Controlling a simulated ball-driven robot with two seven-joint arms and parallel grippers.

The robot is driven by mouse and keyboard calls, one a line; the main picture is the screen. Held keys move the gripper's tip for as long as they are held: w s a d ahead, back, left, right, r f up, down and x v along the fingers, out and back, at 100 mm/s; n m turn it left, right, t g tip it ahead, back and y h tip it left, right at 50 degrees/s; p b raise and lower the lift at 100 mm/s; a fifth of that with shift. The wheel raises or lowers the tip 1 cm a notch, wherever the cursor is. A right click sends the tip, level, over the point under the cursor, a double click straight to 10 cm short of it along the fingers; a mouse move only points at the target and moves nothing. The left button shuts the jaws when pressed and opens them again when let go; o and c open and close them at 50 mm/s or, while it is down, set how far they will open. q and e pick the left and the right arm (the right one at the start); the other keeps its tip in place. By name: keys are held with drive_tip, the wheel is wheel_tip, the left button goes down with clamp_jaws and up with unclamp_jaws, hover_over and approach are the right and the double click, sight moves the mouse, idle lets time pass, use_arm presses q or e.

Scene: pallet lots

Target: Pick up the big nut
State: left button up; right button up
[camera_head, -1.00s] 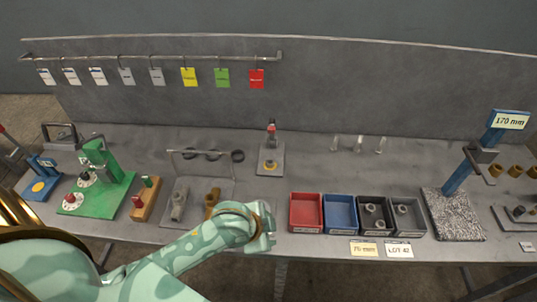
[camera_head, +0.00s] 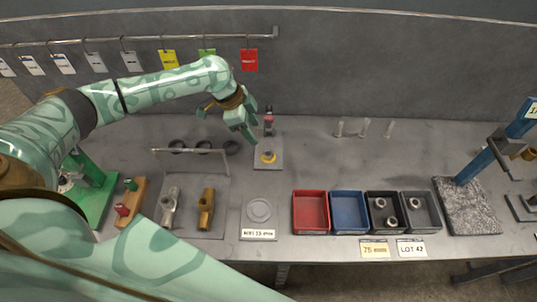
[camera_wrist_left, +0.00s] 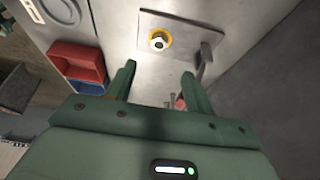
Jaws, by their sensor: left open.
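A small metal nut (camera_wrist_left: 158,42) with a dark hole sits in a yellow ring on a grey plate, clear in the left wrist view. In the head view, the yellow ring (camera_head: 268,157) is on the plate (camera_head: 266,142) with an upright post. I cannot tell whether this is the big nut; ring-shaped metal pieces (camera_head: 381,203) also lie in the dark bins. My left gripper (camera_head: 249,131) is open and empty, above and beside the plate. In the left wrist view its fingertips (camera_wrist_left: 159,70) are apart, with the nut beyond them. My right gripper is not in view.
A red bin (camera_head: 311,212), a blue bin (camera_head: 349,212) and two dark bins stand to the right. A round disc (camera_head: 259,210) on a stand is at the front. Bench between plate and bins is clear.

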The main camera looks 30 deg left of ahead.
use_arm(q)
drive_tip(key=b, duration=0.1)
hover_over(267, 153)
drive_tip(key=a, duration=0.2)
drive_tip(key=f, duration=0.3)
drive_tip(key=s+f, duration=0.1)
drive_tip(key=f, duration=0.1)
drive_tip(key=b+x, duration=0.2)
drive_tip(key=x, duration=0.3)
drive_tip(key=shift+s+a+f, duration=0.15)
drive_tip(key=shift+s+f, duration=0.05)
drive_tip(key=shift+f, duration=0.05)
drive_tip(key=shift+r, duration=0.1)
clamp_jaws()
